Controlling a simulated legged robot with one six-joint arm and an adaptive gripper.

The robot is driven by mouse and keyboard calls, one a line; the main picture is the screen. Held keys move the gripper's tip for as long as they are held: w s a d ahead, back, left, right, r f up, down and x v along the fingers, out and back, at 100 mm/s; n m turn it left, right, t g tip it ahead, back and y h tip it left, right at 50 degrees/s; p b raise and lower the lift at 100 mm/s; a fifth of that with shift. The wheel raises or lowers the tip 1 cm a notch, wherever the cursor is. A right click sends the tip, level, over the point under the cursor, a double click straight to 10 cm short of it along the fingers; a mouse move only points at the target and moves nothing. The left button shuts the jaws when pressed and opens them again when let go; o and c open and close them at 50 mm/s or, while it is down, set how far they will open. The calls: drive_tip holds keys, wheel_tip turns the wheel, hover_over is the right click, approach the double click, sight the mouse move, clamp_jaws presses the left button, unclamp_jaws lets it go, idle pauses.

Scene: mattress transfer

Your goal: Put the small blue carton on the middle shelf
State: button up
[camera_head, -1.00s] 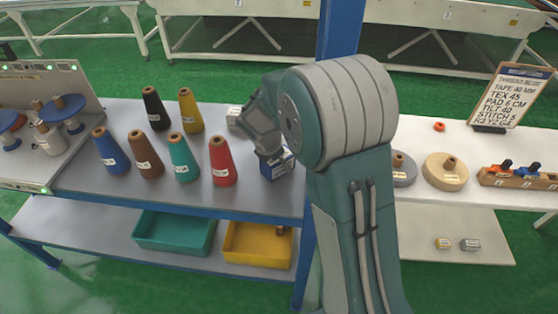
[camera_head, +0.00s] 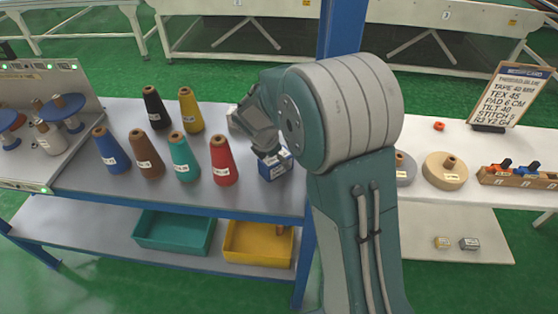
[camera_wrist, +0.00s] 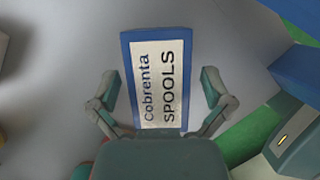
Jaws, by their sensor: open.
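The small blue carton (camera_head: 275,164) stands on the grey upper shelf, right of the red cone, partly hidden by my arm in the head view. In the wrist view the carton (camera_wrist: 159,80) shows its white label reading "cobrenta SPOOLS" with a blue border. The lower grey shelf (camera_head: 90,225) lies below the upper one.
Several thread cones, including the red cone (camera_head: 223,161), stand left of the carton. A teal bin (camera_head: 174,233) and a yellow bin (camera_head: 258,243) sit on the lower shelf. A blue post (camera_head: 340,28) rises beside my arm. A white table (camera_head: 440,195) stands right.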

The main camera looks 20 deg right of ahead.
drive_tip(key=v, duration=1)
drive_tip(key=shift+r, duration=0.1)
drive_tip(key=shift+s, duration=0.1)
